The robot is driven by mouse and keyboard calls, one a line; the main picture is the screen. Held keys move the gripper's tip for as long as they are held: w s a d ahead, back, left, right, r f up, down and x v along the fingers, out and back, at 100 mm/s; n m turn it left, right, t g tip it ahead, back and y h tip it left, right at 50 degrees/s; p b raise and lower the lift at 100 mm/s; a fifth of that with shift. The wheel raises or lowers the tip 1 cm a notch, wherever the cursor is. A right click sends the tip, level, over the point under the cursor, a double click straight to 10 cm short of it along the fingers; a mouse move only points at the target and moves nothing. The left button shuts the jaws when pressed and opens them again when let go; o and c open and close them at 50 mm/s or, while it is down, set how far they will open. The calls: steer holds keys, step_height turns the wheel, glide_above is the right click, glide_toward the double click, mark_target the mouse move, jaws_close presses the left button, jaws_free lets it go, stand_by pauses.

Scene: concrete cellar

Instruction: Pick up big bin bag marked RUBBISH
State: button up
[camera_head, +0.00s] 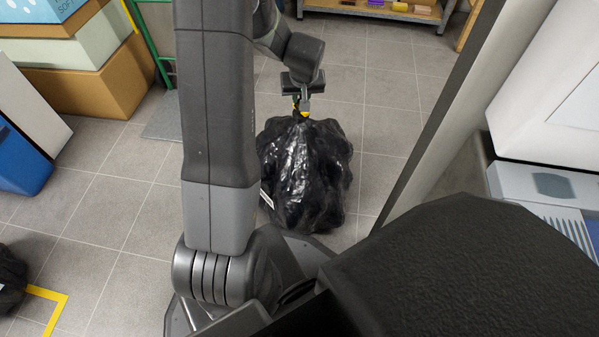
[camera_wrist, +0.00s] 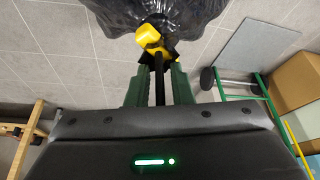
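A big black shiny bin bag (camera_head: 305,175) stands upright on the tiled floor just beyond my base, or very near it; its underside is hidden. A white label (camera_head: 266,199) shows edge-on at its left side, too small to read. Its gathered top has a yellow tie, and the bag (camera_wrist: 160,12) also fills the top of the wrist view. My gripper (camera_head: 301,104) is directly above the bag, pointing down at its neck. In the wrist view, the green fingers of my gripper (camera_wrist: 162,72) are close together with the black neck between them, just by the yellow tie.
Another black bag (camera_head: 10,280) is at the lower left by a yellow floor line (camera_head: 48,295). Stacked boxes (camera_head: 85,75) and a green hand truck (camera_head: 158,50) stand at the left. A shelf (camera_head: 375,12) is at the back. Floor around the bag is clear.

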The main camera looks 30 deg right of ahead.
jaws_close()
stand_by(1.0)
steer(key=shift+d+r, duration=0.1)
steer(key=shift+r, duration=0.05)
steer(key=shift+w+r, duration=0.1)
steer(key=shift+r, duration=0.05)
